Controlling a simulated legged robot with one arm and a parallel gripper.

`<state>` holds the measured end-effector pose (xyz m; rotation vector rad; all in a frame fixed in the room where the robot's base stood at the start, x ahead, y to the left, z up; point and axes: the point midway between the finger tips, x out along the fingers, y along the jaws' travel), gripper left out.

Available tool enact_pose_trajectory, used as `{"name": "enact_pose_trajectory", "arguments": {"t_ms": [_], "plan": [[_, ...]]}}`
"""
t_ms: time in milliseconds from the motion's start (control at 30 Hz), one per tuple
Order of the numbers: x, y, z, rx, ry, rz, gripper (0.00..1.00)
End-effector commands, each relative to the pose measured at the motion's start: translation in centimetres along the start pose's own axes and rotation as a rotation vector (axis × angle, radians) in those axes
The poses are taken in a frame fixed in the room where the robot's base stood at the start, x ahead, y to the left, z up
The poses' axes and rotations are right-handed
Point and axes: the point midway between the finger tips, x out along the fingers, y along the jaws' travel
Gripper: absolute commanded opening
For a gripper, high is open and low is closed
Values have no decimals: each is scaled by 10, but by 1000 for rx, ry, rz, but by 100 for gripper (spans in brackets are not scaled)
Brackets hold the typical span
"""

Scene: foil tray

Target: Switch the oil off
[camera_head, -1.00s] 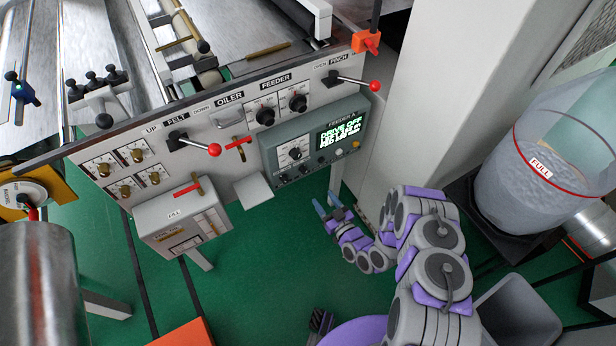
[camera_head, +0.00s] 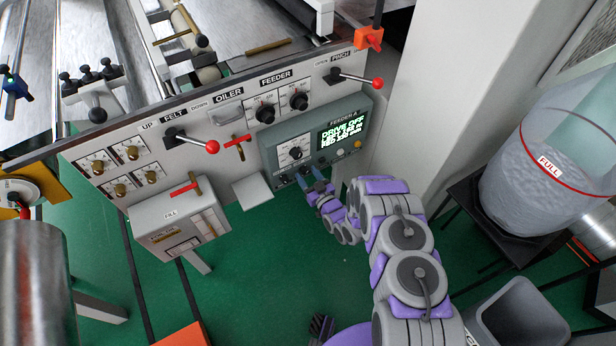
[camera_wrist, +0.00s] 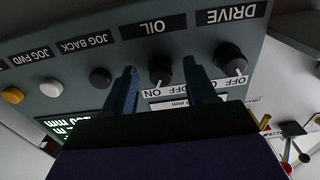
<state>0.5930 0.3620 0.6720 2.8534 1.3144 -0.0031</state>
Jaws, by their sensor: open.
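The black OIL knob (camera_wrist: 160,68) shows in the wrist view below its upside-down OIL label (camera_wrist: 152,27). Its white pointer mark appears to lean toward the ON side of the OFF/ON strip. My gripper (camera_wrist: 160,64) is open, with one blue finger on each side of this knob; whether they touch it I cannot tell. In the head view my gripper (camera_head: 311,176) is at the lower edge of the grey-green feeder box (camera_head: 270,160), and hides part of its bottom row of controls.
The DRIVE knob (camera_wrist: 231,58) is close to the right finger in the wrist view. The JOG BACK button (camera_wrist: 100,77) is left of the left finger. A lit display (camera_head: 342,133) reads DRIVE OFF. A FULL container (camera_head: 550,150) stands at right.

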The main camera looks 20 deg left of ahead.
Motion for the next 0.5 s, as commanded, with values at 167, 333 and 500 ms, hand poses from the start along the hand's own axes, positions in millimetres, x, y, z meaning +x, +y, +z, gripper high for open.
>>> {"name": "enact_pose_trajectory", "arguments": {"t_ms": [167, 333, 500], "plan": [[0, 0, 0, 0, 0, 0, 50], [0, 0, 0, 0, 0, 0, 34], [0, 0, 0, -1, 0, 0, 18]]}}
